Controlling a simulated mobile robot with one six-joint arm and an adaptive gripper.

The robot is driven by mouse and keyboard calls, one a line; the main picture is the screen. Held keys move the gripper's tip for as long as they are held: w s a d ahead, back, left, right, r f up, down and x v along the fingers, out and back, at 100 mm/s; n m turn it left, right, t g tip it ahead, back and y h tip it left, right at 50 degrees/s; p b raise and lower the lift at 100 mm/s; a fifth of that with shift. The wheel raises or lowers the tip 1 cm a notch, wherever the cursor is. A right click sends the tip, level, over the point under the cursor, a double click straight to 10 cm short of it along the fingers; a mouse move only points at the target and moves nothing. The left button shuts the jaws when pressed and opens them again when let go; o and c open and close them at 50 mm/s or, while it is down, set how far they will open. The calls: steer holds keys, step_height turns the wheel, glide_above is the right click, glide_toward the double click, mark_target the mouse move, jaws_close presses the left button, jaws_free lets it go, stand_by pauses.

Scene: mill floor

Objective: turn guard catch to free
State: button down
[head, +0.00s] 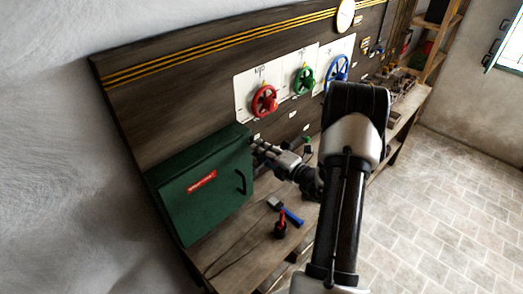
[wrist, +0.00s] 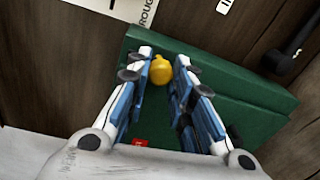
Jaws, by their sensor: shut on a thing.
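A green box-shaped guard (head: 205,190) with a black handle and a red label stands at the left of the bench against the dark board. It also fills the middle of the wrist view (wrist: 255,95). A round yellow knob (wrist: 161,70), which looks like the guard catch, sits at the green guard. My gripper (wrist: 162,68) has its two fingers on either side of this knob, closed on it at the tips. In the head view my gripper (head: 259,150) is at the guard's upper right side, and the knob is hidden there.
Red (head: 264,101), green (head: 303,80) and blue (head: 337,69) handwheels are on the board. A blue-handled brush (head: 290,215) and a small red-and-black object (head: 281,226) lie on the bench below my gripper. The tiled floor at right is clear.

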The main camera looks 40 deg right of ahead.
steer(key=c, duration=1.4)
jaws_free()
steer(key=shift+o, duration=0.2)
steer(key=shift+s, duration=0.1)
steer(key=s+d, duration=0.1)
steer(key=s, duration=1)
steer(key=shift+s+r, duration=0.4)
steer(key=shift+r, duration=0.05)
